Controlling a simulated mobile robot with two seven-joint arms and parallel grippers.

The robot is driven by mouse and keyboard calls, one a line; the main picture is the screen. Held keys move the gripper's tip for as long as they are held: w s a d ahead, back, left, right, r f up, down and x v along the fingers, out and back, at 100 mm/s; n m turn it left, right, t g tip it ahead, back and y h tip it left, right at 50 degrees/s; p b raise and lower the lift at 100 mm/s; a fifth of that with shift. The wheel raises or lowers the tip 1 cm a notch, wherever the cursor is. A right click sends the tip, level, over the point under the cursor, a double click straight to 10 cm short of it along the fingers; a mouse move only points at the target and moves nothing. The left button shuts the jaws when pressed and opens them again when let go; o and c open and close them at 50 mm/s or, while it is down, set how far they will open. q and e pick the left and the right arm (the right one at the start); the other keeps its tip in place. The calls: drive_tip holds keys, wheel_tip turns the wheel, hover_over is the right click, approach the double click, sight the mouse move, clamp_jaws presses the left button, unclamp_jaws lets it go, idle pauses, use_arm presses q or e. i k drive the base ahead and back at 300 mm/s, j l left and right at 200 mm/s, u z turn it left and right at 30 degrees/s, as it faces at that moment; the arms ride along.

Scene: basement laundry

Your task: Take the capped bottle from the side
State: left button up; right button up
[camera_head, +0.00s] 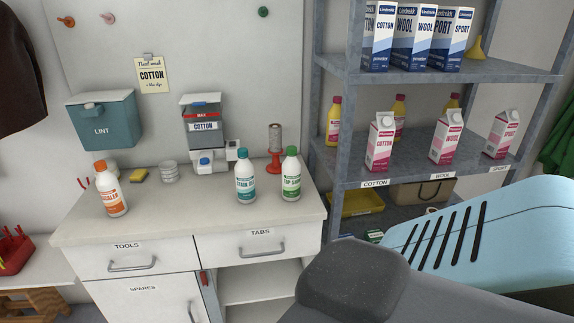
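Three white capped bottles stand upright on the cabinet's worktop (150,219). The bottle with the orange cap and orange label (111,191) is at the left. The bottle with the teal cap and teal label (245,178) is right of the middle. The bottle with the green cap and green label (290,175) is just right of it, near the right edge. All three are apart from each other. A grey and light-blue part, apparently of my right arm, fills the lower right. Neither gripper shows.
The worktop's front middle is clear.

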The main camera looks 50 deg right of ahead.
sight(245, 171)
drive_tip(key=i+l+z, duration=0.15)
drive_tip(key=i+z, duration=0.6)
drive_tip(key=z, duration=0.2)
